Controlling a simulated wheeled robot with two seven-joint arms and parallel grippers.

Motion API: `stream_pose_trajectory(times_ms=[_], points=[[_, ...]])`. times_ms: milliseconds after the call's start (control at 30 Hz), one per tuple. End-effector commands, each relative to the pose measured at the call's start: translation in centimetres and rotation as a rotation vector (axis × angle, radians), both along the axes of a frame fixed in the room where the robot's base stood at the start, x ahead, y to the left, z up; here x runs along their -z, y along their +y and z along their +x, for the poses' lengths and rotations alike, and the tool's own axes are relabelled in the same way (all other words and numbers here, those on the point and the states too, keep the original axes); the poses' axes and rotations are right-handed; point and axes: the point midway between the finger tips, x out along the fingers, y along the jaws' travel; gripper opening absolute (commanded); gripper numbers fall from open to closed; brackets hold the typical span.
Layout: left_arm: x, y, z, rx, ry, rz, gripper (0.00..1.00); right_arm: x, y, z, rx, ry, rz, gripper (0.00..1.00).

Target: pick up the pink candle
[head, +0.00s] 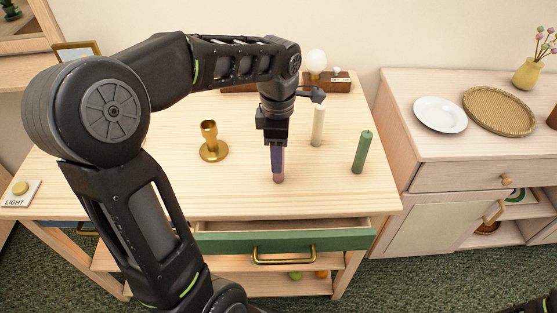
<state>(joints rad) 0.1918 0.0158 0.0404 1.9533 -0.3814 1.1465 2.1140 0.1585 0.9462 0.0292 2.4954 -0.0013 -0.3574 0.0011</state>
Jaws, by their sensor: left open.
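The pink candle (279,179) stands upright on the wooden table (180,185), near its front edge. In the head view only its lower part shows clearly, looking dull pink. My left gripper (278,160) points down over it from above, open, with its fingers at the candle's upper part. The fingers hide much of the candle, and I cannot tell whether they touch it. My right gripper does not show.
A brass candle holder (211,150) stands left of the gripper. A cream candle (318,126) and a green candle (362,153) stand to the right. The green drawer (330,241) below is partly open. A cabinet with a white plate (440,114) stands right.

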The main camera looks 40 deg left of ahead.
Motion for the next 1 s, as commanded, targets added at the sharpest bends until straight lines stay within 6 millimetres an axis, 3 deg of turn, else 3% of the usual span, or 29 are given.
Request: stream_pose_trajectory(times_ms=[100, 233, 833, 1000], points=[[1.8, 0.0, -0.1, 0.0, 0.004, -0.001, 0.51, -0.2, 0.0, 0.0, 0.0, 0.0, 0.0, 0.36], [2.8, 0.0, -0.1, 0.001, 0.001, 0.0, 0.51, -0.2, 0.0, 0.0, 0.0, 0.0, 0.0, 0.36], [2.9, 0.0, 0.0, 0.0, 0.0, 0.0, 0.51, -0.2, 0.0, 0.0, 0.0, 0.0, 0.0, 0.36], [2.9, 0.0, 0.0, 0.0, 0.0, 0.0, 0.37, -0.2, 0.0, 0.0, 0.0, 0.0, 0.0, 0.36]])
